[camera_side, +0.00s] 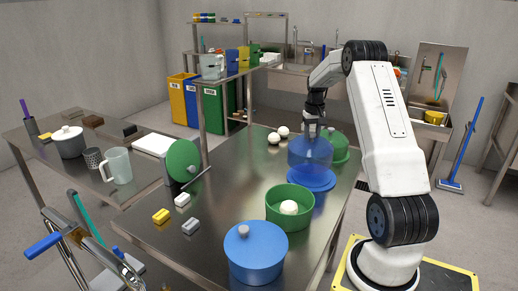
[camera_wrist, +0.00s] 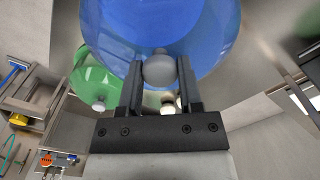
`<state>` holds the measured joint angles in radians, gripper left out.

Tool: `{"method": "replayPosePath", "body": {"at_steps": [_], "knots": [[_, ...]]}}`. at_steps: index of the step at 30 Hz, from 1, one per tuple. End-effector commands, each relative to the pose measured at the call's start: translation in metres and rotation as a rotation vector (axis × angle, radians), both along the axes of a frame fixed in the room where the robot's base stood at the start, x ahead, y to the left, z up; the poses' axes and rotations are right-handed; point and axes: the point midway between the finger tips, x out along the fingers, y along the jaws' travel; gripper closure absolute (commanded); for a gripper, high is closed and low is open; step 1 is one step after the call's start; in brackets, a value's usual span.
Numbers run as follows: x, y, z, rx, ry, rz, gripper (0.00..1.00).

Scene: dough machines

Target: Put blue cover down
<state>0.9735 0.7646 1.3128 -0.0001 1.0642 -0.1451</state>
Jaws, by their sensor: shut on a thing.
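The blue cover (camera_side: 305,150) is a see-through dome with a grey knob. My gripper (camera_side: 313,122) is above it and shut on the knob. In the wrist view the blue cover (camera_wrist: 160,25) fills the top, and its knob sits between the fingers of my gripper (camera_wrist: 160,75). The cover hangs over a flat blue base (camera_side: 318,182) on the steel table (camera_side: 235,190). Whether the cover's rim touches the base cannot be told.
A green domed cover (camera_side: 338,143) stands close by at the right. An open green pot (camera_side: 290,214) holding a white dough ball (camera_side: 289,207) is nearer the front. A blue lidded pot (camera_side: 255,258) stands at the front edge. White dough balls (camera_side: 274,138) lie behind, left of the cover.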

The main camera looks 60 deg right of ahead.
Motion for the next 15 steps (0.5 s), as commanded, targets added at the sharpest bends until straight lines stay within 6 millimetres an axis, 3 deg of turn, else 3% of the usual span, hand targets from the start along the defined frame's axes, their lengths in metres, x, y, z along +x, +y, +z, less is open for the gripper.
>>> {"method": "replayPosePath", "body": {"at_steps": [8, 15], "knots": [[0.048, 0.058, 0.011, -0.001, -0.001, 0.115, 1.0], [0.091, 0.134, 0.021, -0.001, -0.001, 0.253, 1.0]]}}
